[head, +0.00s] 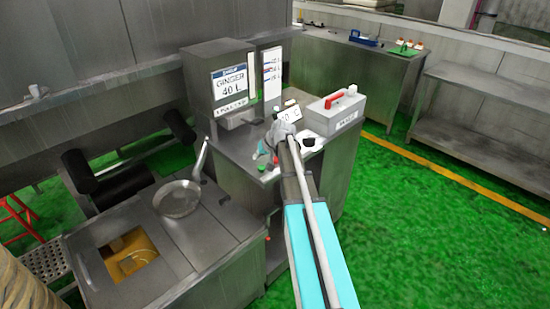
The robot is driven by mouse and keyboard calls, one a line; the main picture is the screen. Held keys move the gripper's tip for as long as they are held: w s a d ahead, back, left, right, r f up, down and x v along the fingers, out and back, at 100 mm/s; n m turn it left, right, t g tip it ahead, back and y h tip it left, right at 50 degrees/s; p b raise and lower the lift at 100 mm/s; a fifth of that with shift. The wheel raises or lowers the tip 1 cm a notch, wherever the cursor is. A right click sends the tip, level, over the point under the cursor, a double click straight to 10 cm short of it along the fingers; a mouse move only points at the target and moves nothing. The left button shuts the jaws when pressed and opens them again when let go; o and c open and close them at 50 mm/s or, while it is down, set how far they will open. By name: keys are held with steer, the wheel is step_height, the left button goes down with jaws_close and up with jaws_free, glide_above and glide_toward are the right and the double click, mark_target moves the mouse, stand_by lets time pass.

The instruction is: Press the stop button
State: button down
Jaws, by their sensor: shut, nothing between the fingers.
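A small red button (275,159) shows on the sloped top of the steel cabinet (232,150), just behind a green button (262,168). No label on either button can be read, so I cannot tell for certain which is the stop button. My gripper (268,148) is at the far end of my arm, above the cabinet top and close to the red button. It is small in view and partly hidden by the arm's wrist. It looks shut and empty. I cannot tell whether it touches the button.
A grey box (335,112) with a red handle sits at the right. A pan (177,198) rests on the left counter. Green floor (400,220) is clear at right.

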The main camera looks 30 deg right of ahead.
mark_target(276, 160)
steer(key=w+d+r+t, duration=0.1)
steer(key=w+d, duration=0.1)
steer(key=d, duration=0.3)
steer(key=w+d+r+m+t+p, duration=0.1)
steer(key=w+d+r, duration=0.1)
steer(key=d, duration=0.3)
steer(key=shift+w+d+r, duration=0.15)
steer(key=shift+w+d, duration=0.1)
steer(key=shift+d, duration=0.05)
step_height(276, 160, down, 9)
steer(key=b, duration=0.8)
steer(key=shift+r+b, duration=0.1)
steer(key=shift+b, duration=0.3)
stand_by(1.0)
steer(key=shift+f+b, duration=1)
steer(key=shift+b, duration=0.05)
stand_by(1.1)
steer(key=shift+r, duration=0.15)
steer(key=shift+r+p, duration=0.9)
steer(key=shift+p, duration=0.2)
